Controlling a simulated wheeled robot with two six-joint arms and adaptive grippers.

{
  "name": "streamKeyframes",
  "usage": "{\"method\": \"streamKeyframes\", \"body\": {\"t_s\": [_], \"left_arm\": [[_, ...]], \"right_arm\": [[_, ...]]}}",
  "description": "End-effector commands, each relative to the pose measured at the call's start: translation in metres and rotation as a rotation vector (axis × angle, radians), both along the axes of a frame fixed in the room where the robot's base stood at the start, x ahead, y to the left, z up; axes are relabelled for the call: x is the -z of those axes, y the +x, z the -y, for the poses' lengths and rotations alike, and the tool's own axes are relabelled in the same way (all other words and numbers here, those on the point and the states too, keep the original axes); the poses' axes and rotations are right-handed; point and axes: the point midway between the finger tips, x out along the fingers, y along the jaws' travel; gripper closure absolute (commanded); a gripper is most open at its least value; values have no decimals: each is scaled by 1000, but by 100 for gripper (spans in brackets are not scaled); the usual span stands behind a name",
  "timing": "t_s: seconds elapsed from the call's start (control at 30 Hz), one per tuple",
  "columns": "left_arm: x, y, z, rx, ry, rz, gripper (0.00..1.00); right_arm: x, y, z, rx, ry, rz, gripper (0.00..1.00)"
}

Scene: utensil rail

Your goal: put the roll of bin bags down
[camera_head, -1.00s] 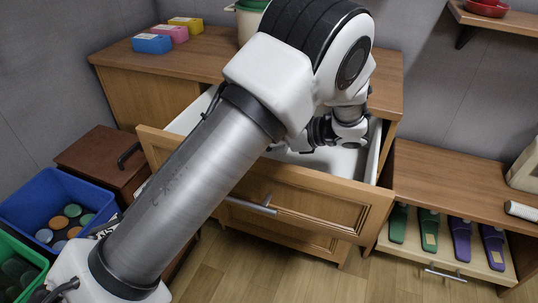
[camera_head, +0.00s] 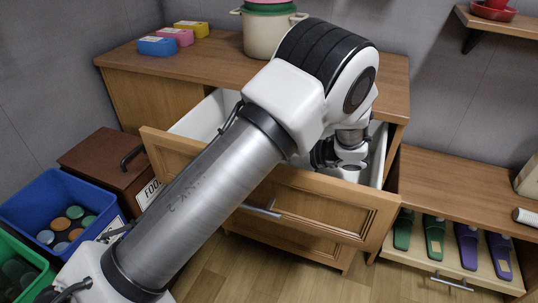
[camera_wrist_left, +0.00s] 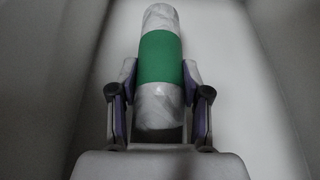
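The roll of bin bags (camera_wrist_left: 160,60) is a pale, shiny cylinder with a green band around its middle, seen in the left wrist view. My left gripper (camera_wrist_left: 160,72) has a finger on each side of it at the green band, and the fingers appear to press on it. In the head view my left arm reaches into the open white-lined drawer (camera_head: 203,118), and its wrist is low inside. The roll and fingertips are hidden there by the arm and the drawer front. Whether the roll touches the drawer floor cannot be told. My right gripper is not in view.
The drawer's wooden front (camera_head: 320,205) stands pulled out. A cream pot (camera_head: 262,38) and small coloured boxes (camera_head: 157,46) stand on the cabinet top. A blue bin (camera_head: 30,205) and a brown box (camera_head: 95,155) are at left; a low shelf with slippers (camera_head: 434,235) is at right.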

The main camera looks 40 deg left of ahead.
Motion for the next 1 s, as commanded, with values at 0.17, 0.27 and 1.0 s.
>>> {"method": "streamKeyframes", "body": {"t_s": [0.17, 0.27, 1.0], "left_arm": [[0, 0, 0, 0, 0, 0, 28], [0, 0, 0, 0, 0, 0, 28], [-66, 24, 98, 2, -1, -4, 28]], "right_arm": [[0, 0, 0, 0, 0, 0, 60], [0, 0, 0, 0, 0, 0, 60], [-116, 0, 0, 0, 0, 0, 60]]}}
